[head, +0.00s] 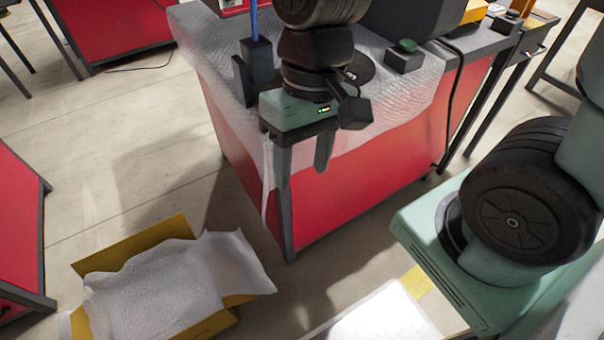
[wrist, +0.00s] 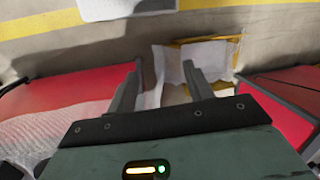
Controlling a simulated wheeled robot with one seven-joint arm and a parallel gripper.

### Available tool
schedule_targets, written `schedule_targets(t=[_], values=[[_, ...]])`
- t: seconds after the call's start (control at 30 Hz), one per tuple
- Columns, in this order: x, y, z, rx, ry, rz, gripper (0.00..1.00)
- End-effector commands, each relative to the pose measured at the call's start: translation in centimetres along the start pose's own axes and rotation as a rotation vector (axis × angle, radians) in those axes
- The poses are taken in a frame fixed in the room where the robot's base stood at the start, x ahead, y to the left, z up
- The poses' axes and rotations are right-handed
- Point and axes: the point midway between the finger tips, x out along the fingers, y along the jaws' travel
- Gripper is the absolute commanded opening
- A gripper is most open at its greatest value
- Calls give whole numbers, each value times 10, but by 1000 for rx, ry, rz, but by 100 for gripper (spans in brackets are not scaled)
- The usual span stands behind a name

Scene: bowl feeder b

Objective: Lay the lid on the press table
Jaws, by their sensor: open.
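My gripper (head: 303,171) is open and empty, its fingers pointing down beside the near edge of a red table (head: 350,200). Its two fingers also show in the wrist view (wrist: 164,66), with nothing between them. The table's top is covered with bubble wrap (head: 205,42) that hangs over the edge. A dark round disc (head: 362,68) lies on it behind my wrist, partly hidden; I cannot tell whether it is the lid. No other lid is recognisable in either view.
A green-topped button box (head: 405,57) and a dark upright block with a blue rod (head: 256,62) stand on the table. A yellow open box (head: 134,243) with bubble wrap lies on the floor at lower left. Bare floor (head: 110,150) lies between.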

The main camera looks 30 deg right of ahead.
Motion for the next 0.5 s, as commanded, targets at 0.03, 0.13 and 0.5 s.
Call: schedule_targets(t=[0.03,0.13,0.5], values=[[1,-8,9,-139,19,47,52],[2,-17,19,-344,52,115,52],[2,-24,26,-520,81,171,52]])
